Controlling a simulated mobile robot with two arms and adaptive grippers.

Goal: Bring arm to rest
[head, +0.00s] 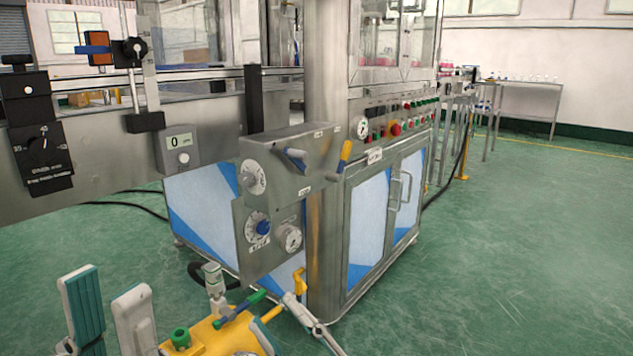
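My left gripper (105,279) is at the bottom left of the head view. Its two fingers stand upright with a clear gap between them, one with a teal ribbed pad and one pale grey. No object shows between them, though the lower part of the gripper is cut off by the frame edge. It is left of a yellow pump-like unit (205,337) with green and grey fittings, and apart from it in the picture.
A steel machine cabinet (372,225) with blue-white panels stands in the middle. A control box (272,200) with dials and levers fronts it. A steel rail (90,140) with gauges spans the left. A table (530,88) with bottles is far back. Green floor (500,260) at right is clear.

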